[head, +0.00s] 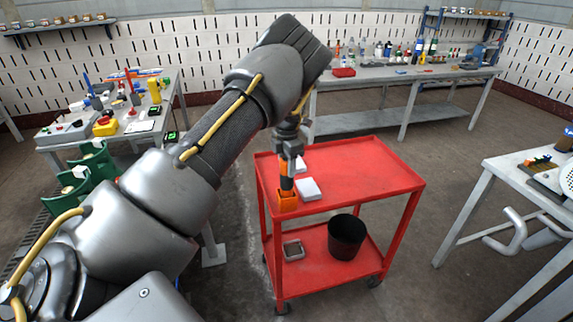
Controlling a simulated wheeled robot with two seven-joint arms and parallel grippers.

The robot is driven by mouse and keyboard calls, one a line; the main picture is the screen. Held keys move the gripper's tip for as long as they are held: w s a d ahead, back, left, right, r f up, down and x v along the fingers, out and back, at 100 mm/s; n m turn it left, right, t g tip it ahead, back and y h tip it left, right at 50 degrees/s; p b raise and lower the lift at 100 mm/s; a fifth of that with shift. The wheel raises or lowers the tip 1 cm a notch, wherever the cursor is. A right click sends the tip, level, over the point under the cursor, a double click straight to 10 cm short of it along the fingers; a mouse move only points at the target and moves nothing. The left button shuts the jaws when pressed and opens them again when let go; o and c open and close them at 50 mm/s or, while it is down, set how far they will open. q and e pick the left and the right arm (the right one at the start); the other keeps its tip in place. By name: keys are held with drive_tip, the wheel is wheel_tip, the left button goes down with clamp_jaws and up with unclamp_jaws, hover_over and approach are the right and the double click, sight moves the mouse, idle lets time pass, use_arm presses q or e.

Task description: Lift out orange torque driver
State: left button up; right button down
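My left arm reaches in from the left over a red cart (352,172). Its gripper (289,152) points down at the cart's left edge. Directly below the fingers is the orange torque driver (286,170), upright, with an orange upper part and a dark part under it. Its lower end is inside or just over a small orange holder (287,203) at the front left corner of the cart top. The fingers are at the driver's top, but they are too small to tell whether they are closed on it. My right gripper is not in view.
A white box (309,189) lies right beside the driver. The cart's lower shelf holds a black bin (346,236) and a small grey tray (292,250). Grey workbenches stand left, behind (405,76) and right (500,175). Most of the cart top is bare.

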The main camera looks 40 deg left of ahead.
use_arm(q)
drive_tip(key=c, duration=0.5)
drive_tip(key=shift+r+p, duration=3)
drive_tip(key=shift+r, duration=0.8)
drive_tip(key=shift+w, duration=0.1)
